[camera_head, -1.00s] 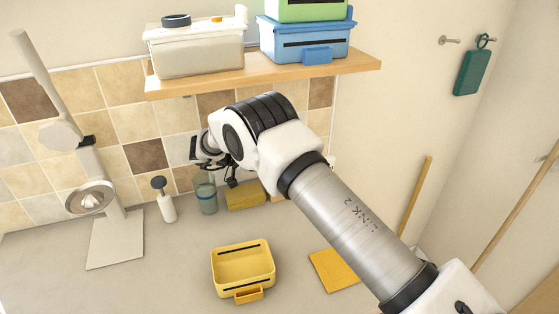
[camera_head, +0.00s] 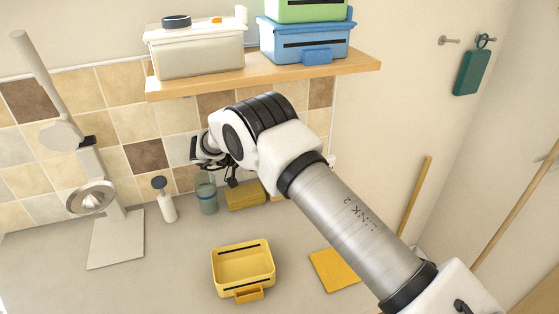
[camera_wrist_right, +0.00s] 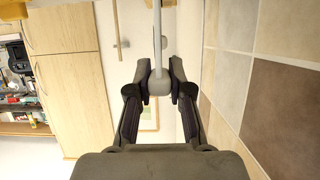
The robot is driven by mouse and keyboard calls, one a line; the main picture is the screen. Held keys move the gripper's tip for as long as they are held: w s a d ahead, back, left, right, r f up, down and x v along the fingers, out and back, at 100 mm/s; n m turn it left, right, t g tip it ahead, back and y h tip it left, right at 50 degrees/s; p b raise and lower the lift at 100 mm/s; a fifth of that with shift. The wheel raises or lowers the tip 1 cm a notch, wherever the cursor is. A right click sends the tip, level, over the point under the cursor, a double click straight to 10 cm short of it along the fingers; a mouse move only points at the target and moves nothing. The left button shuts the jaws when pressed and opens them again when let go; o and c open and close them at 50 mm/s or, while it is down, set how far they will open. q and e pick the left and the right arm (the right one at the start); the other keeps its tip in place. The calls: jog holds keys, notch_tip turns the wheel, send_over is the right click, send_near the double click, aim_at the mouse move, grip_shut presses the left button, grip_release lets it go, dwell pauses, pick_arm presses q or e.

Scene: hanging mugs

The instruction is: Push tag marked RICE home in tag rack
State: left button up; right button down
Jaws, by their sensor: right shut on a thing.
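My right gripper (camera_wrist_right: 159,88) is shut on a small pale grey piece (camera_wrist_right: 159,82) in the wrist view. A thin pale strip (camera_wrist_right: 157,35) runs up from that piece towards the top of the picture. I cannot read any lettering on it, so I cannot tell whether it is the RICE tag. In the head view my right arm reaches in from the lower right, and its gripper (camera_head: 231,179) is near the tiled wall under the shelf, partly hidden by the wrist. I cannot make out the tag rack. My left gripper is not in view.
A wooden shelf (camera_head: 270,74) holding bins is above the gripper. A blue-grey cup (camera_head: 207,198), a pump bottle (camera_head: 166,205) and a yellow block (camera_head: 245,196) stand below it. A yellow bin (camera_head: 243,268) sits in front. A pale stand (camera_head: 115,240) is at left.

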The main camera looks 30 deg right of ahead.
jog(key=shift+f+b, duration=0.9)
jog(key=shift+f, duration=0.8)
jog(key=c, duration=1)
grip_release()
jog(key=shift+r, duration=0.15)
notch_tip(320, 180, up, 10)
jog(key=shift+f, duration=0.1)
